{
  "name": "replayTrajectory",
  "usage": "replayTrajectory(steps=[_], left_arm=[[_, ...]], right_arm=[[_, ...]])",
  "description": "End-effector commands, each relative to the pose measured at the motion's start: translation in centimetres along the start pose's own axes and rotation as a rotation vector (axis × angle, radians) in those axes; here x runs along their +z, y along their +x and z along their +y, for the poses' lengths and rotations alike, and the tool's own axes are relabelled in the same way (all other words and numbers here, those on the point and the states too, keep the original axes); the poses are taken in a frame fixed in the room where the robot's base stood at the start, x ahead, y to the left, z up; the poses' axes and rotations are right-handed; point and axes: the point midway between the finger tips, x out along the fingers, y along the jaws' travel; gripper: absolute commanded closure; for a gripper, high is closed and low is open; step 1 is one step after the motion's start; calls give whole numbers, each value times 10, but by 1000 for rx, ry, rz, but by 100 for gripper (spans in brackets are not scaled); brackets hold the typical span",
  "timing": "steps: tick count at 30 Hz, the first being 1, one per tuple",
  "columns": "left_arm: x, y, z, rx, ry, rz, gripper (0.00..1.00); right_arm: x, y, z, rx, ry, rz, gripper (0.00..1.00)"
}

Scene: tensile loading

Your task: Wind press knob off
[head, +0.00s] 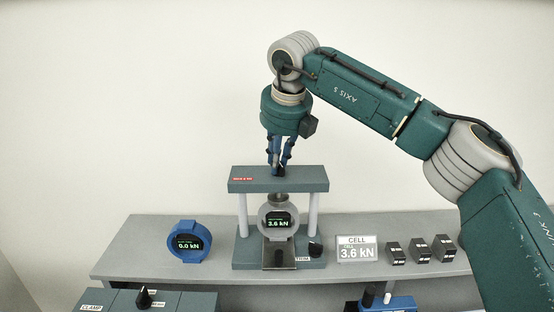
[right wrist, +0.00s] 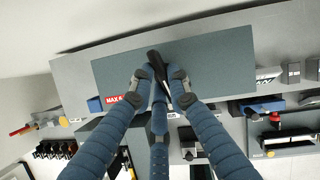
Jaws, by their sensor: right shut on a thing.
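The press (head: 245,185) is a grey-green frame with two pale posts and a red label on its top plate. The black press knob (right wrist: 155,60) stands on the top plate. My right gripper (head: 279,168) points down from above with its blue fingers shut on the knob; the fingers close around it in the right wrist view (right wrist: 163,78). The fingers mostly hide the knob in the head view. A round grey load cell (head: 265,218) between the posts reads 3.6 kN. My left gripper is not in view.
A blue round gauge (head: 188,254) reading 0.0 kN stands left of the press on the grey shelf (head: 130,250). A CELL sign (head: 357,240) reading 3.6 kN and small dark blocks (head: 420,250) stand to the right. A black-knobbed CLAMP box (head: 185,301) is at front left.

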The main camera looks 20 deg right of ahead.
Motion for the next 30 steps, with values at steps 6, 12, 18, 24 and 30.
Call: replayTrajectory(steps=[6,12,18,24,30], left_arm=[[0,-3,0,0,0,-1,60],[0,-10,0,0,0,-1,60],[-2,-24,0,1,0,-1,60],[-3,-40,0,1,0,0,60],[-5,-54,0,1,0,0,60]], right_arm=[[0,-1,-1,46,-102,-1,100],[0,-2,-3,111,-260,0,100],[1,-4,-4,184,-433,0,100],[1,-5,-5,250,-593,-1,100],[1,-4,-6,302,-719,-2,100]])
